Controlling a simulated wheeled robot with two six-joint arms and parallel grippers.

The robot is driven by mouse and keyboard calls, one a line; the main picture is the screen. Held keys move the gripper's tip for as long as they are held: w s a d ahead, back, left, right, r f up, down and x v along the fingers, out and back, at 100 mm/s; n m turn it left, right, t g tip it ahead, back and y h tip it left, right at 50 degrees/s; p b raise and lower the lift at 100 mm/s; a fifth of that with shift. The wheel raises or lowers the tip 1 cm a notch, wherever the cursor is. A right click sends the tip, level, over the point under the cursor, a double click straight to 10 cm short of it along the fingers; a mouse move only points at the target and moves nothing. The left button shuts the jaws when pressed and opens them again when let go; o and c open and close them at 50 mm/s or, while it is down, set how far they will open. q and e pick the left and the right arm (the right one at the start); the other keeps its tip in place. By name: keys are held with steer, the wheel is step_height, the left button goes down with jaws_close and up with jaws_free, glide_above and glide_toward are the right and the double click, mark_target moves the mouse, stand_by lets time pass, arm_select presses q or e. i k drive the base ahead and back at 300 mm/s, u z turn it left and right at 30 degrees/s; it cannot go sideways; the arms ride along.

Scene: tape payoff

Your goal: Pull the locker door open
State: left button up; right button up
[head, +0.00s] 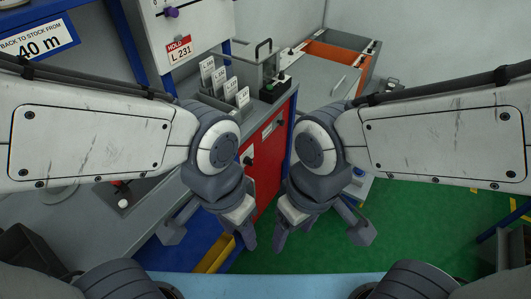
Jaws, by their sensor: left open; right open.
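The red locker door (268,172) is under the grey bench, in the middle of the head view, partly hidden by my wrists. It looks closed, standing flush in its blue frame. It has a small pale plate and dark knobs, one (279,122) near the top right and one (249,160) lower left. My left gripper (211,240) is open and empty, in front of and below the door in the picture. My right gripper (320,241) is open and empty, to the right of the door over the green floor. Neither gripper visibly touches the door.
Above the locker, several white cards (225,84) stand in a holder on the bench beside a metal fixture (262,72). An orange-edged bench (338,58) is at the back right.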

mark_target(267, 146)
steer(key=k, duration=1)
steer(key=z, duration=1.2)
steer(key=i, duration=1.4)
steer(key=u, duration=1.9)
